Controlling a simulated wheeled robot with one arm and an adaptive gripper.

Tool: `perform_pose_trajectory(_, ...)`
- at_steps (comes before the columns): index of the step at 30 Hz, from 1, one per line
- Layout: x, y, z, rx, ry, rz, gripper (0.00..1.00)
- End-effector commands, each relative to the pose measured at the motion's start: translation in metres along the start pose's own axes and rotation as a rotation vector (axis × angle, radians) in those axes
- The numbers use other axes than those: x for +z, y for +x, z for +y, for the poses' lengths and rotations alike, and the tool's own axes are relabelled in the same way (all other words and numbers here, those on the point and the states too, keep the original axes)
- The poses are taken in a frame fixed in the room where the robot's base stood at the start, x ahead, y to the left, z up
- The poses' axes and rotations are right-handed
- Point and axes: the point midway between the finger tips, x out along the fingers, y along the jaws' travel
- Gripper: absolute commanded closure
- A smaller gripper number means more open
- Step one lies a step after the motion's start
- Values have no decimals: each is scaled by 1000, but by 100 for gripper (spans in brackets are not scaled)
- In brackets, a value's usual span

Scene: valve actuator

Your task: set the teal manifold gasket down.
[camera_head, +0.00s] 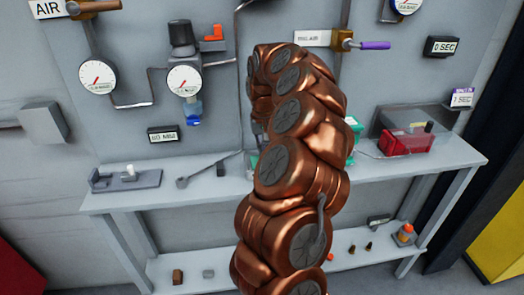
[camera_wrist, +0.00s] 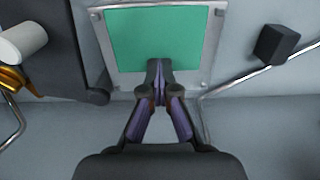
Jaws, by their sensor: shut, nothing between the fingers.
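My gripper (camera_wrist: 159,88) is shut and empty in the wrist view, its dark fingertips together. A flat teal square (camera_wrist: 155,37) lies just beyond the fingertips, inside a light grey frame (camera_wrist: 208,58) with small corner fasteners. The fingertips overlap the square's near edge in the picture; I cannot tell whether they touch it. I cannot tell for sure that this square is the manifold gasket. In the head view my copper arm hides my gripper and most of this spot; only small green bits (camera_head: 352,123) show beside the arm.
The grey bench (camera_head: 215,185) holds a dark grey fixture (camera_head: 126,180), a wrench (camera_head: 204,171) and a red box (camera_head: 405,141) by a clear cover. In the wrist view a black block (camera_wrist: 276,44) and a bent metal tube (camera_wrist: 245,78) stand at right. Gauges (camera_head: 184,80) hang on the wall.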

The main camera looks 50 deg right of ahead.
Motion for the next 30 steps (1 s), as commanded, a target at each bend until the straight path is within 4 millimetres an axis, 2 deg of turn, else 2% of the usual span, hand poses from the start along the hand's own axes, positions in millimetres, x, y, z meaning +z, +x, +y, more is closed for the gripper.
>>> perform_pose_trajectory(24,-11,3,2,-1,-2,-2,100)
perform_pose_trajectory(30,-11,3,2,-1,-1,-3,79)
